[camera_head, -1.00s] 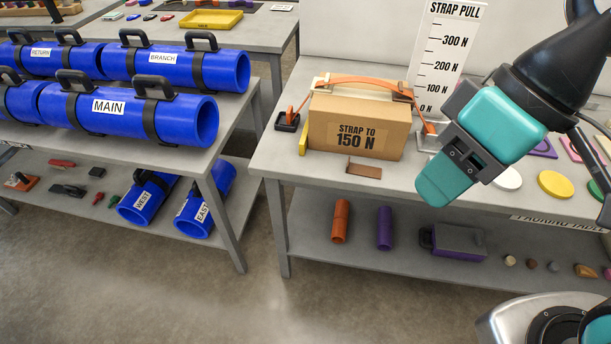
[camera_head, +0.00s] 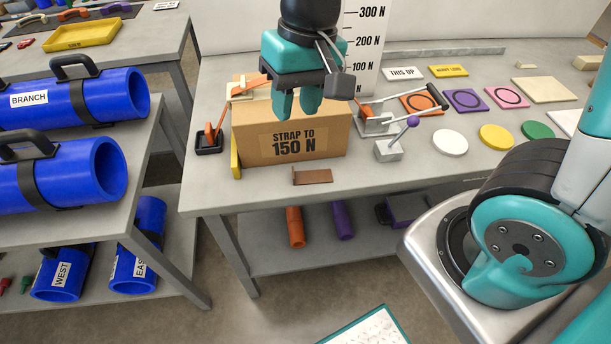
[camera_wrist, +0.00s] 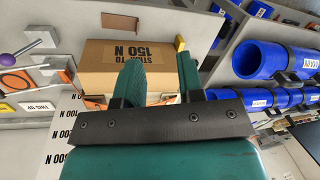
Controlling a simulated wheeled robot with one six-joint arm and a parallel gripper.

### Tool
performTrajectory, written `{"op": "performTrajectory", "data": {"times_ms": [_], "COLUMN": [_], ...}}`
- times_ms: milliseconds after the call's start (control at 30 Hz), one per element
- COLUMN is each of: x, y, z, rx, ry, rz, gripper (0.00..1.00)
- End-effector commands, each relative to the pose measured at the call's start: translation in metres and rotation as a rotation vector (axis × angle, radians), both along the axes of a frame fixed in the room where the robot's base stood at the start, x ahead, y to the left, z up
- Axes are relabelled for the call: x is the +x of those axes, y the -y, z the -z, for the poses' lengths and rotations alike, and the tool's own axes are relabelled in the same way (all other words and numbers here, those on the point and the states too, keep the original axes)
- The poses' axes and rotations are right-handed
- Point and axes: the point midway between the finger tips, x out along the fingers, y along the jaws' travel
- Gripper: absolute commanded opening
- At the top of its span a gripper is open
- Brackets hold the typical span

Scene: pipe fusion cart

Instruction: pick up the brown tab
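The brown tab (camera_head: 312,176) lies on the grey table, near its front edge, just in front of the cardboard box marked "STRAP TO 150 N" (camera_head: 259,145). It is a small flat strip with a short raised end at its left. In the wrist view the tab (camera_wrist: 120,21) shows beyond the box, near the top. My gripper (camera_head: 297,106) is above the box, fingers pointing down, with a gap between them and nothing held. It is apart from the tab, above and behind it. In the wrist view the fingers (camera_wrist: 161,80) stand apart.
A small base with a purple-knobbed lever (camera_head: 390,150) stands right of the box. A black holder with an orange lever (camera_head: 208,142) is at its left. The strap pull board (camera_head: 367,45) stands behind. Free tabletop surrounds the tab.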

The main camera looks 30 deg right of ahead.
Motion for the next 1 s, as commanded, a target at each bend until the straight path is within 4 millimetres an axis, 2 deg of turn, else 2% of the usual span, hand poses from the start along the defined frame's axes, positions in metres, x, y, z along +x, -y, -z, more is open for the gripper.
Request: {"op": "performTrajectory", "data": {"times_ms": [33,100,200,300,467,800,1000], "x": [0.019,0.041,0.062,0.073,0.075,0.074,0.075], "y": [0.003,0.008,0.015,0.019,0.021,0.022,0.022], "z": [0.025,0.046,0.068,0.082,0.107,0.181,0.201], "rx": [-0.036,-0.085,-0.137,-0.164,-0.174,-0.173,-0.170], "ry": [-0.022,-0.037,-0.048,-0.050,-0.055,-0.054,-0.050], "rz": [0.088,0.210,0.338,0.408,0.431,0.429,0.429], "gripper": [0.35,0.35,0.35,0.35,0.35,0.35,0.35]}}
